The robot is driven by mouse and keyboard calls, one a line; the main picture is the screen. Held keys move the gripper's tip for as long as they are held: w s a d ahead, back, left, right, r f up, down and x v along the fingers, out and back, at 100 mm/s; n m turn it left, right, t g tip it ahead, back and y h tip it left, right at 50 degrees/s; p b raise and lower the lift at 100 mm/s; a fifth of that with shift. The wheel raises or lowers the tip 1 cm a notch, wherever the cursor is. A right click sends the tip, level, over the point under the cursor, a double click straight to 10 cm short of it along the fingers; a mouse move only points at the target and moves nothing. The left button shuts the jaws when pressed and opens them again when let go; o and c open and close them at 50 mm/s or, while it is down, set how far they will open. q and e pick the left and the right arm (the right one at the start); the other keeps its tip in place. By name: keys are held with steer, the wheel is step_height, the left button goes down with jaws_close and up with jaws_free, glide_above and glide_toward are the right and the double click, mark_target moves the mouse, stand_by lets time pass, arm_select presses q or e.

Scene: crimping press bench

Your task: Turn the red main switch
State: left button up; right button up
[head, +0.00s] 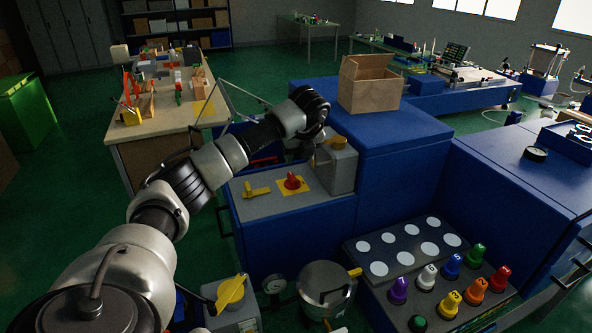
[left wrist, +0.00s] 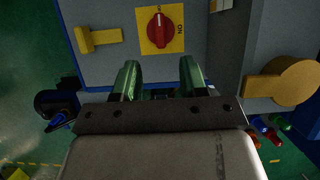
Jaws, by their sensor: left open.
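The red main switch (head: 292,182) is a red knob on a yellow square plate, on the grey top of a blue cabinet. In the left wrist view the switch (left wrist: 161,31) shows a pale line along its handle, which runs up and down the picture. The letters "ON" stand to its right. My left gripper (left wrist: 160,78) is open and empty, its two green fingers apart just short of the plate, with the switch beyond them. In the head view my arm reaches over the cabinet and its gripper is mostly hidden. My right gripper is in neither view.
A yellow lever (head: 257,191) lies left of the switch. A cardboard box (head: 369,83) sits on the blue cabinet behind. Coloured knobs (head: 450,304) fill a panel at the lower right.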

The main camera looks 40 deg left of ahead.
arm_select(q)
steer(key=p, duration=0.2)
glide_above(292, 176)
steer(key=s+d, duration=0.1)
steer(key=d, duration=0.1)
step_height(292, 176, down, 4)
steer(key=shift+s+d+f, duration=0.1)
steer(key=shift+s+f, duration=0.05)
steer(key=p+x, duration=0.1)
steer(key=x, duration=0.4)
steer(key=shift+f, duration=0.15)
steer(key=shift+c, duration=0.9)
jaws_close()
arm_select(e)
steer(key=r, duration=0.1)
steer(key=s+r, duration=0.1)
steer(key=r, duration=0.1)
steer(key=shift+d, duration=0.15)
